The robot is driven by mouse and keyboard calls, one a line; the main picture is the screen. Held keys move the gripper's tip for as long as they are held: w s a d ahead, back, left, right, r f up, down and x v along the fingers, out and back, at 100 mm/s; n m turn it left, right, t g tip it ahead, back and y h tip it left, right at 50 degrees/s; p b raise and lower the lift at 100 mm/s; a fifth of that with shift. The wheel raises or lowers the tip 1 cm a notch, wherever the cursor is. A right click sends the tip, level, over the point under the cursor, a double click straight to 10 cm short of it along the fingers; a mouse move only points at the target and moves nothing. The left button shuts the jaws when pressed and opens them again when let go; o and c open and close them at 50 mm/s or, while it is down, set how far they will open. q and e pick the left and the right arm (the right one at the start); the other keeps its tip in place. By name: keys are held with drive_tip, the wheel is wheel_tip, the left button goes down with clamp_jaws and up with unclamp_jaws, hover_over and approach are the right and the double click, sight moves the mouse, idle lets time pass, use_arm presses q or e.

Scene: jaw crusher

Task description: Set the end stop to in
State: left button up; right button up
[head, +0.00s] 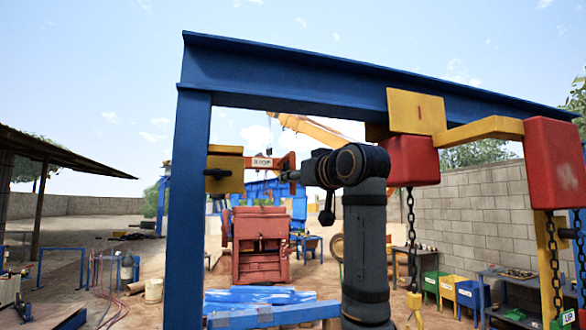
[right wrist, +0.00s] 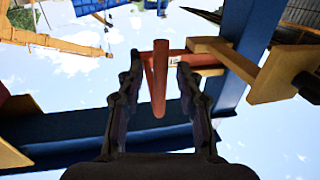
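The end stop is a red bar (head: 277,161) with a small white label, too small to read surely. It sticks out to the right of a yellow block (head: 228,172) on the blue post. My right gripper (head: 289,176) is at the red bar's right end, with the dark arm rising from below. In the right wrist view, which looks upside down, my right gripper (right wrist: 158,78) is open. A red handle (right wrist: 159,95) of the end stop lies between its fingers, with gaps visible on both sides. My left gripper is not in view.
A blue frame (head: 270,85) spans overhead, with its post (head: 187,200) at left. Red blocks (head: 410,160) with hanging chains (head: 410,235) are right of my arm. A red crusher (head: 260,245) stands behind. Open sandy ground lies to the left.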

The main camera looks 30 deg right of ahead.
drive_tip(key=shift+w+f, duration=0.1)
drive_tip(key=shift+w, duration=0.8)
drive_tip(key=shift+s, duration=0.1)
clamp_jaws()
drive_tip(key=shift+w, duration=0.2)
